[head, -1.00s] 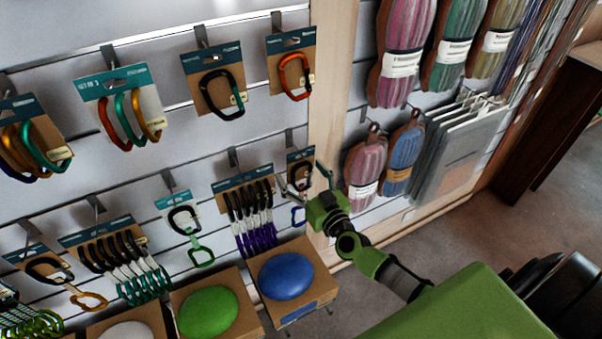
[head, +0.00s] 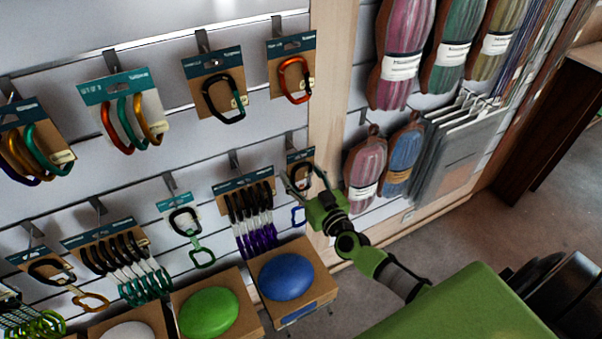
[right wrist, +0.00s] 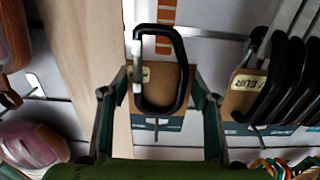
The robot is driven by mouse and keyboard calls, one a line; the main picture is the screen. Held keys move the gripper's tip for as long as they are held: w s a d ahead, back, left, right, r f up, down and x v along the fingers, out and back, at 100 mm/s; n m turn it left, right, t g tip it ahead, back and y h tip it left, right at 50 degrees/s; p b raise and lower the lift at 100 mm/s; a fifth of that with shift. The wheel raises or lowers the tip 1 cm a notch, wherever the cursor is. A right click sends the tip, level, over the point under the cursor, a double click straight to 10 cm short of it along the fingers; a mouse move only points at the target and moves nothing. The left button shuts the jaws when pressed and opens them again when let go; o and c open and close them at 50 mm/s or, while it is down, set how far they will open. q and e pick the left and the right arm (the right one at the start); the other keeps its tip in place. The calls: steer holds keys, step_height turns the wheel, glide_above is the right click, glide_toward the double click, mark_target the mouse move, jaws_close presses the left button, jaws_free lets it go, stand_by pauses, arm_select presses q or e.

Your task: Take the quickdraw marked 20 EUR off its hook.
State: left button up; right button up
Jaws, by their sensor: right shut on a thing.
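The quickdraw (head: 299,214) hangs on a brown and teal card (head: 301,156) from a hook (head: 289,139) at the right end of the lower row. Its black upper carabiner (right wrist: 183,75) is large in the right wrist view; its blue lower one shows in the head view. A small pale price tag (right wrist: 146,75) is on it, too blurred to read. My right gripper (head: 304,180) is shut on the quickdraw, with one finger at each side of its card. The card's top is partly hidden in the wrist view. My left gripper is not in view.
A pack of black and purple quickdraws (head: 250,210) hangs just left of it. Blue (head: 286,276) and green (head: 208,313) holds on boxes stand below. A wooden upright (head: 330,110) and packed ropes (head: 365,168) are to the right. An orange carabiner (head: 294,78) hangs above.

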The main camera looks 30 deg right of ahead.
steer(key=shift+r, duration=0.1)
stand_by(0.3)
steer(key=shift+s+r+p, duration=0.15)
steer(key=shift+s+p, duration=0.25)
steer(key=shift+s, duration=0.3)
steer(key=shift+s+r+p, duration=0.15)
steer(key=shift+s+p, duration=0.3)
steer(key=shift+s, duration=0.65)
steer(key=shift+s, duration=0.15)
steer(key=s+p, duration=0.2)
steer(key=s, duration=0.4)
steer(key=shift+s+r, duration=0.15)
steer(key=shift+s, duration=0.2)
stand_by(0.6)
stand_by(0.5)
